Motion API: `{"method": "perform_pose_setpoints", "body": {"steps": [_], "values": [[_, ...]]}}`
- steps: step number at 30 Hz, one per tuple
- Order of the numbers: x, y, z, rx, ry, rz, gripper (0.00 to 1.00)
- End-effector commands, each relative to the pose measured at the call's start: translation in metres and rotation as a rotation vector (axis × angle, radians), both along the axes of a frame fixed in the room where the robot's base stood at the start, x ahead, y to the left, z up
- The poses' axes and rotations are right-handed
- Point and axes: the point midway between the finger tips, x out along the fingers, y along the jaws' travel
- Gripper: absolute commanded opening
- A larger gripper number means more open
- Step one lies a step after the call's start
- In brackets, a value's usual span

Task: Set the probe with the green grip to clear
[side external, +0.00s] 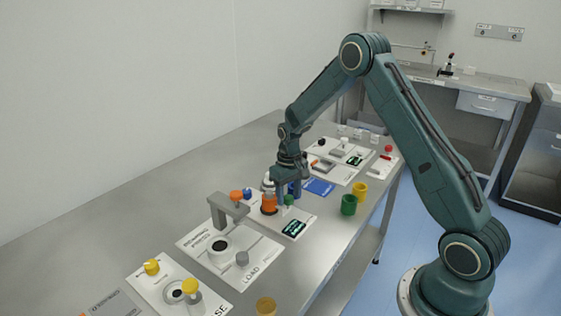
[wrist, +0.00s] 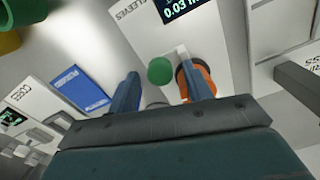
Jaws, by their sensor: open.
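A round green grip (wrist: 160,71), seen from above in the wrist view, sits beside a small pale bracket on the white panel marked SLEEVES (wrist: 135,14). It also shows as a small green spot in the side external view (side external: 288,200). My gripper (wrist: 162,88) is open, with its two blue fingers apart on either side of and behind the green grip, not closed on it. An orange cylinder (side external: 269,204) stands close by. In the wrist view the orange cylinder (wrist: 206,78) is partly hidden behind the right finger. The probe's lower part is hidden.
A dark readout (side external: 294,228) lies on the same panel. A green cup (side external: 348,205) and a yellow cup (side external: 359,189) stand near the table's edge. A blue card (side external: 318,186) lies beyond. A grey bridge-shaped fixture (side external: 228,207) and a yellow-topped part (side external: 190,287) stand nearer the camera.

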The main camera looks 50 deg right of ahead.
Motion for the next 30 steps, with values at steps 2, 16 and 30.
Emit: {"method": "perform_pose_setpoints", "body": {"steps": [2, 16, 30], "values": [[0.0, 0.0, -0.002, 0.0, 0.0, 0.0, 0.5], [0.0, 0.0, -0.002, 0.0, 0.0, 0.0, 0.05], [-0.019, 0.0, -0.001, 0.0, 0.0, 0.001, 0.0]]}}
